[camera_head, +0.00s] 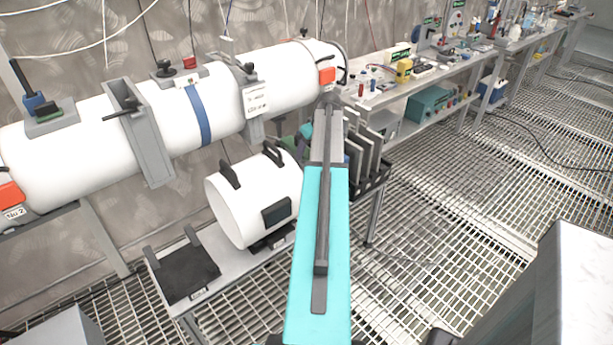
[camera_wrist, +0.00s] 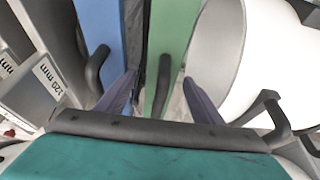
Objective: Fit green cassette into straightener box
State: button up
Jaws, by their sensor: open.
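My gripper (camera_wrist: 161,92) is open, with one dark finger on each side of that handle. I cannot tell whether the fingers touch it. In the head view a small green patch (camera_head: 305,130) shows just left of my arm, which hides most of that spot. A grey box-like frame (camera_head: 143,140) around the white tube may be the straightener box; its inside is not visible.
A blue panel (camera_wrist: 98,30) with a dark handle stands close left of the green one. A white cylinder (camera_head: 245,205) lies on the low bench, close on the right in the wrist view. Several grey plates (camera_head: 365,148) stand in a dark rack. A long workbench (camera_head: 400,85) runs behind.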

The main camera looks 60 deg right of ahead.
aim_at(307, 153)
jog(key=shift+p+x, duration=0.35)
jog(key=shift+x, duration=1.35)
grip_shut()
